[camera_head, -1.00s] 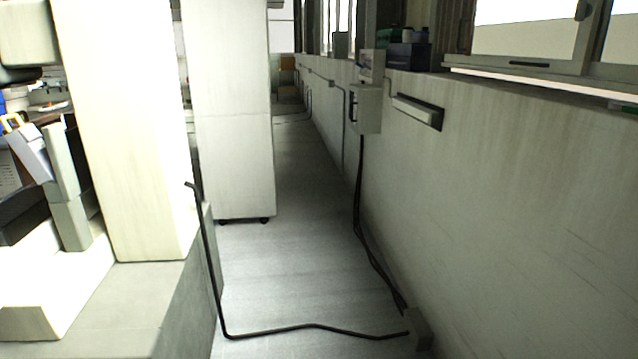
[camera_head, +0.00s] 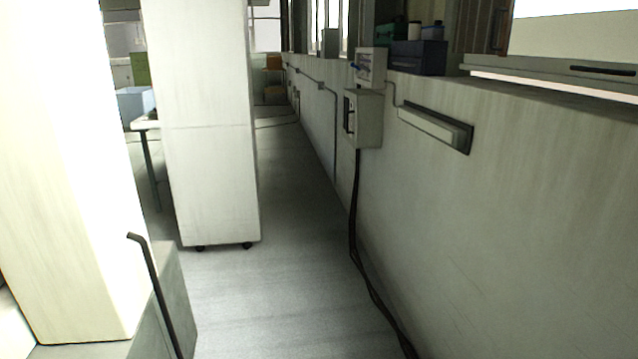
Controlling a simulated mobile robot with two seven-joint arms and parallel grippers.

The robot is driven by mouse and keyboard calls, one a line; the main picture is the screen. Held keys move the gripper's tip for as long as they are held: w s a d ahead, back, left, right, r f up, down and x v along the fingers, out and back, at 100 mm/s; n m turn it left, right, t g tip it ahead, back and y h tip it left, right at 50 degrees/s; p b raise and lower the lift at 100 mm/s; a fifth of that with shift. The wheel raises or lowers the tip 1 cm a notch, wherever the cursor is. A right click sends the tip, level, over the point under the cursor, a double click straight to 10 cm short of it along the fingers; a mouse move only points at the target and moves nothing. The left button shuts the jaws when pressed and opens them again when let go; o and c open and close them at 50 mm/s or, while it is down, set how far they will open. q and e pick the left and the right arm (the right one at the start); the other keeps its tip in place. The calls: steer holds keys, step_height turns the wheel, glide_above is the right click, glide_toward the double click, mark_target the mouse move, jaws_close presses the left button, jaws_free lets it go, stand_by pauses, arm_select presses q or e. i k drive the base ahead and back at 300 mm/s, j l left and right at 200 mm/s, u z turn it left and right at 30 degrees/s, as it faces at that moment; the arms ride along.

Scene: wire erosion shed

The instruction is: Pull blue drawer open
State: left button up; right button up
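No blue drawer is clearly seen. A dark blue box (camera_head: 418,57) stands on the window ledge at the upper right, with small bottles on top. I cannot tell whether it has a drawer. Neither of my grippers is in view.
A narrow clear floor (camera_head: 285,210) runs ahead between a tall white cabinet on castors (camera_head: 205,150) and the right wall (camera_head: 500,230). A large pale block (camera_head: 70,180) and a dark bent pipe (camera_head: 155,285) stand close at left. Grey electrical boxes (camera_head: 364,118) and dark cables (camera_head: 354,215) are on the wall.

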mark_target(412, 65)
steer(key=i+z, duration=0.1)
steer(key=i, duration=0.5)
steer(key=i+j, duration=0.1)
steer(key=i, duration=0.45)
steer(key=i+j+z, duration=0.15)
steer(key=i+z, duration=0.35)
steer(key=i+j+z, duration=0.3)
steer(key=i+z, duration=0.2)
steer(key=i+j+z, duration=0.35)
steer(key=z, duration=0.15)
steer(key=j, duration=0.1)
